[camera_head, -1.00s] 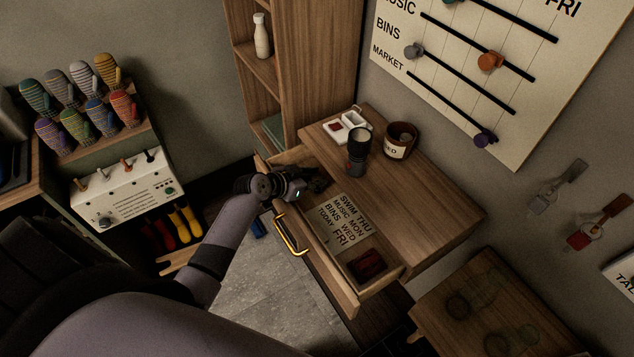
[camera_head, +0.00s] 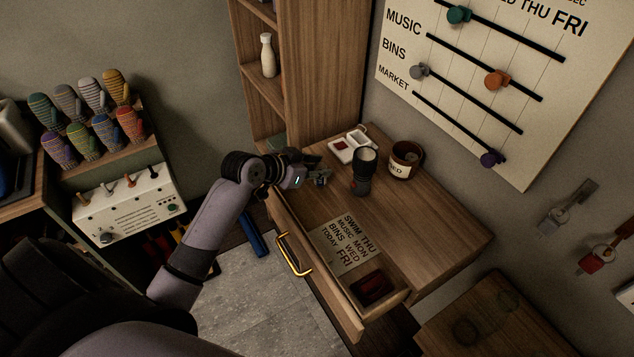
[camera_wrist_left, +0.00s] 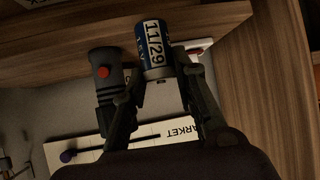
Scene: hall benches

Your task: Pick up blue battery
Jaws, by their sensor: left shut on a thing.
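The blue battery (camera_wrist_left: 154,48) shows in the wrist view, with a white label reading 11/29 around it. My left gripper (camera_wrist_left: 158,76) is shut on it, one finger on each side. In the head view my left gripper (camera_head: 320,178) is over the back end of the open drawer (camera_head: 312,228), beside the table top. I cannot make out the battery there; the gripper hides it. My right gripper is in neither view.
A black torch (camera_head: 363,172) stands upright on the table (camera_head: 435,210), close to the gripper. The drawer holds a printed card (camera_head: 345,242) and a dark red item (camera_head: 371,287). A tall shelf (camera_head: 325,80) rises behind.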

